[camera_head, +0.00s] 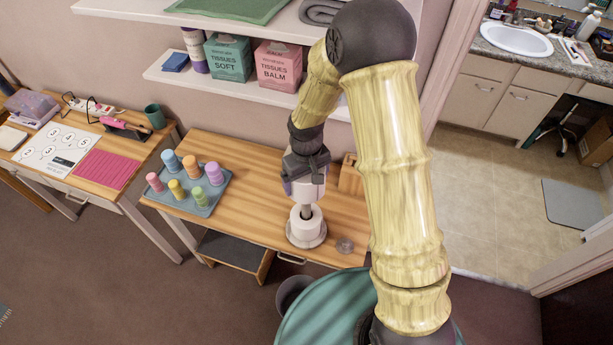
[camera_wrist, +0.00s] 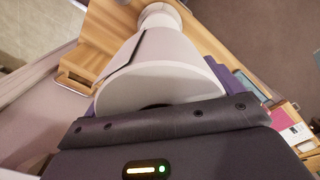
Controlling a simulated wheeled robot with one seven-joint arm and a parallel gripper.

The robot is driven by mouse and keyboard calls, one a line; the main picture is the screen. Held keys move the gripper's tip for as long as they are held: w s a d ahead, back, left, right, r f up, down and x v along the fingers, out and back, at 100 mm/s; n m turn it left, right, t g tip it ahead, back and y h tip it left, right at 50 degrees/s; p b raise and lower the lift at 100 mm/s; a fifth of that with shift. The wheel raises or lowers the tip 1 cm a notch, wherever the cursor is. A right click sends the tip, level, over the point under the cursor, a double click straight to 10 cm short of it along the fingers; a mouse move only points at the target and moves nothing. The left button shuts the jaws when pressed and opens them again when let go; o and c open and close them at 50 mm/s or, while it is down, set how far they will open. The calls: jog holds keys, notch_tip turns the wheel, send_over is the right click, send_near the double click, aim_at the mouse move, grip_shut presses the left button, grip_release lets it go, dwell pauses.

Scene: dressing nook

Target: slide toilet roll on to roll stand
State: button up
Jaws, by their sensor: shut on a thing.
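A white toilet roll (camera_head: 308,190) is held upright in my gripper (camera_head: 306,176), which is shut on it above the wooden table. The roll stand (camera_head: 306,241) is below, with a round pale base and a grey post. Another white roll (camera_head: 306,227) sits low on the stand, around the post. The held roll is in line above the post; whether the post's tip is inside it I cannot tell. In the wrist view the held roll (camera_wrist: 165,78) fills the middle, and the lower white roll (camera_wrist: 160,13) shows beyond it.
A shelf (camera_head: 225,84) with tissue boxes hangs above. A teal round surface (camera_head: 310,315) is in front.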

jog(key=shift+f+b, duration=2.3)
jog(key=shift+f, duration=0.75)
jog(key=o, duration=0.7)
notch_tip(320, 180, up, 18)
jog(key=b, duration=0.2)
jog(key=shift+f+b, duration=0.2)
jog(key=shift+b, duration=0.15)
dwell(0.9)
jog(key=s+d+f+m+t, duration=0.1)
jog(key=s+d+f+m, duration=0.1)
jog(key=s+d, duration=0.4)
jog(key=s+d+f+m+t, duration=0.1)
jog(key=s+d+f+m, duration=0.2)
jog(key=s+d, duration=0.3)
jog(key=shift+d+m+t, duration=0.3)
jog(key=shift+d+m, duration=0.1)
jog(key=shift+d, duration=0.35)
